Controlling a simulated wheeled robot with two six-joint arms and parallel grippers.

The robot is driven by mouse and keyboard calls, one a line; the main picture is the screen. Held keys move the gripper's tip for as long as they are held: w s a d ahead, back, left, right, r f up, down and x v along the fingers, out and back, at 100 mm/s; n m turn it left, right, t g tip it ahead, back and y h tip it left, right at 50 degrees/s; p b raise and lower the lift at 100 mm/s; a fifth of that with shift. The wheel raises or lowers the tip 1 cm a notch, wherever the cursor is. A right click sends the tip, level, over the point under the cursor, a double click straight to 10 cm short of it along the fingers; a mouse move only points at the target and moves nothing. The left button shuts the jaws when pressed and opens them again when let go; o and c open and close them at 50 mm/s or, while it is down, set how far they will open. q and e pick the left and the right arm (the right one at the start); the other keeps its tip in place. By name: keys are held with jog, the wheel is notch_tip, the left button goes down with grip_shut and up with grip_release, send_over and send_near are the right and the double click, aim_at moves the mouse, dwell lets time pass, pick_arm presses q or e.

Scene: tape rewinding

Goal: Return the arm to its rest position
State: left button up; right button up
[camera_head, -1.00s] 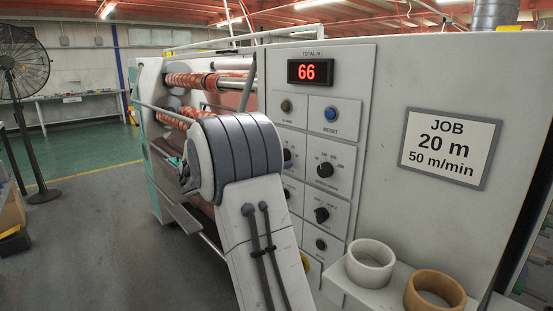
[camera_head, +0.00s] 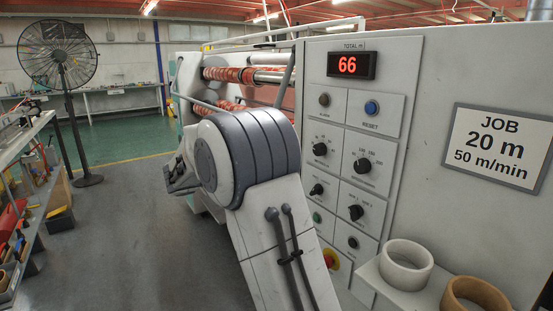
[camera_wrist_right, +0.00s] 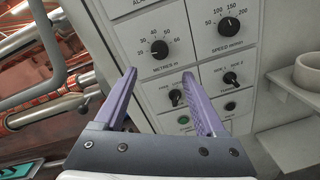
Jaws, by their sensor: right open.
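My right arm rises from the bottom middle of the head view, its dark-banded joint in front of the tape machine (camera_head: 420,95). My right gripper (camera_wrist_right: 164,92) shows in the right wrist view with its two purple fingers spread apart and nothing between them. Beyond the fingers is the machine's control panel, with the metres knob (camera_wrist_right: 159,49), the speed knob (camera_wrist_right: 229,25) and two smaller black switches. In the head view the fingers cannot be made out behind the arm. My left gripper is in no view.
A white ring (camera_head: 406,264) and a tan ring (camera_head: 475,296) sit on a ledge at the lower right. A job sign (camera_head: 497,147) reads 20 m.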

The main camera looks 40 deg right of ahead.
jog(key=s+a+f+t+y+p, duration=0.1)
jog(key=s+a+f+y+p, duration=0.15)
jog(key=a, duration=0.45)
jog(key=s+a+f+t+y+p, duration=0.2)
jog(key=s+a+f+y, duration=0.2)
jog(key=a, duration=0.4)
jog(key=s+a+f+t+y+p, duration=0.1)
jog(key=s+a+f+y+p, duration=0.2)
jog(key=a, duration=0.4)
jog(key=s+a+f+m+g+y+p, duration=0.1)
jog(key=s+a+m+y, duration=0.3)
jog(key=s+a+y, duration=0.5)
jog(key=s+a+f+p, duration=0.1)
jog(key=s+a, duration=0.5)
jog(key=a, duration=0.2)
jog(key=shift+f, duration=0.15)
